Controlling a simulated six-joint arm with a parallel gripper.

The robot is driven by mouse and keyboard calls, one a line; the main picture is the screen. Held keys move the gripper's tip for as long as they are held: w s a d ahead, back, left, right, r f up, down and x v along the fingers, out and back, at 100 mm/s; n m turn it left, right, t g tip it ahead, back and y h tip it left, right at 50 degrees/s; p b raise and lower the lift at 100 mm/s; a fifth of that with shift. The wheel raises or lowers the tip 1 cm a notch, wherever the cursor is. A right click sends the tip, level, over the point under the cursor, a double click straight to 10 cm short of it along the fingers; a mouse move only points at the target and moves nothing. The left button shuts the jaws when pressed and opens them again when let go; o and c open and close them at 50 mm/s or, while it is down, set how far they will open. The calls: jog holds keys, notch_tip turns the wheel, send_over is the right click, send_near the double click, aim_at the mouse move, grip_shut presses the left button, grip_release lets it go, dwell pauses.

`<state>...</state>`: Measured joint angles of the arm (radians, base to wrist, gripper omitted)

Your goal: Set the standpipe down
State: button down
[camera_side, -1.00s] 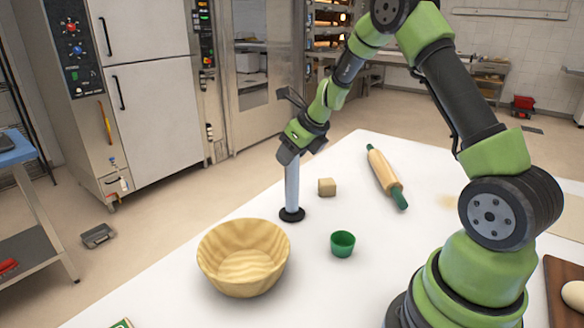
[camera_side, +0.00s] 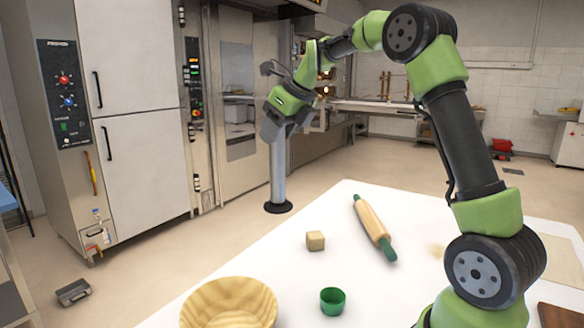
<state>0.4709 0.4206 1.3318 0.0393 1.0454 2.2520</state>
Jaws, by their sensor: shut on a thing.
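The standpipe (camera_side: 278,175) is a grey metal tube with a round black foot, hanging upright from my gripper. My gripper (camera_side: 278,138) is shut on its top end, which the jaws hide. The foot shows against the floor, just outside the table's far left edge in the picture, so the standpipe appears held up in the air. The white table (camera_side: 265,250) is below and to the right of it.
On the table are a wooden block (camera_side: 315,241), a rolling pin (camera_side: 374,228) with green handles, a green cup (camera_side: 332,301) and a wooden bowl (camera_side: 229,303) cut off by the lower edge. The ovens (camera_side: 140,120) stand behind on the left.

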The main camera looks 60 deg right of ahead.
jog(key=shift+r, duration=0.4)
jog(key=shift+s+d+f+n+y, duration=0.15)
jog(key=shift+s+f+n+y, duration=0.1)
jog(key=shift+s+n, duration=0.15)
jog(key=shift+s+d+f+n+y, duration=0.15)
jog(key=shift+s+n+y, duration=0.1)
jog(key=shift+n, duration=0.15)
jog(key=s+d+f+m+g+h, duration=0.1)
jog(key=s+f+m+g+h, duration=0.15)
jog(key=s+m, duration=0.65)
jog(key=s+d+f+m+g+h, duration=0.1)
jog(key=s+f+m+g+h, duration=0.2)
jog(key=s+m, duration=0.55)
jog(key=s+d+f+m+g+h, duration=0.1)
jog(key=s+f+m+g, duration=0.1)
jog(key=s+m+g, duration=0.5)
notch_tip(320, 180, down, 10)
jog(key=s+m+t, duration=0.1)
jog(key=s+t, duration=0.1)
jog(key=shift+d+r+t, duration=0.2)
jog(key=shift+r+t, duration=0.05)
jog(key=shift+t, duration=0.1)
jog(key=shift+s, duration=0.1)
